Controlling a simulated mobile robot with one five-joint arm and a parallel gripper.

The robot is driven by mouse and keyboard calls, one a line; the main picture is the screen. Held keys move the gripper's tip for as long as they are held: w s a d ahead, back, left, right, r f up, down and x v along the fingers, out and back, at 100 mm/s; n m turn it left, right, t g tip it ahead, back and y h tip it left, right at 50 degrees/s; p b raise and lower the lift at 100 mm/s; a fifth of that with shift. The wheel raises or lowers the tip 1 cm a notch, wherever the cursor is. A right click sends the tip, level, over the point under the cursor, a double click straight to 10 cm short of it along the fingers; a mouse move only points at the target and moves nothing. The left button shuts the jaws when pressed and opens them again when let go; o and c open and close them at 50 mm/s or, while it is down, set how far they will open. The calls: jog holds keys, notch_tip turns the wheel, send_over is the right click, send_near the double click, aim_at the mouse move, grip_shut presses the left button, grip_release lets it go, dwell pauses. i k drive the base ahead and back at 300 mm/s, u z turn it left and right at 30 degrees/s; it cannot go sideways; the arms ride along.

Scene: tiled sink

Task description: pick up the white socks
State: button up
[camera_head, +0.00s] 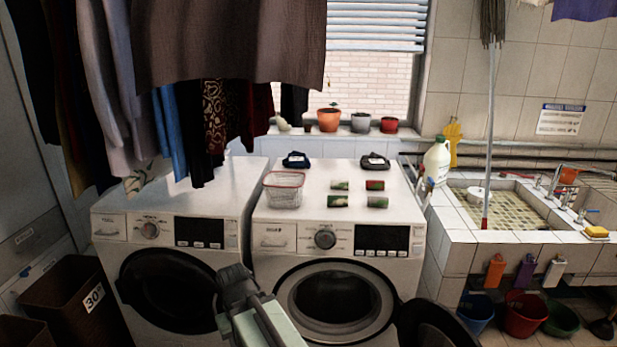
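I cannot clearly make out white socks. Two small folded dark bundles, each with a white patch, lie toward the back of the right washing machine's top: a left bundle (296,160) and a right bundle (374,162). I cannot tell whether they are socks. My gripper (236,280) is at the end of my pale arm, low in the picture in front of the machines. It is well apart from the bundles, and its fingertips are too unclear to tell open from shut.
The right washer (410,210) also bears a wire basket (284,190) and several small green and red packs (339,185). Its round door stands open. The left washer (190,195) has a mostly clear top under hanging clothes (230,45). A tiled sink (455,237) is at right.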

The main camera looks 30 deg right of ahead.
aim_at(335, 184)
jog(key=i, duration=1)
jog(key=z, duration=0.4)
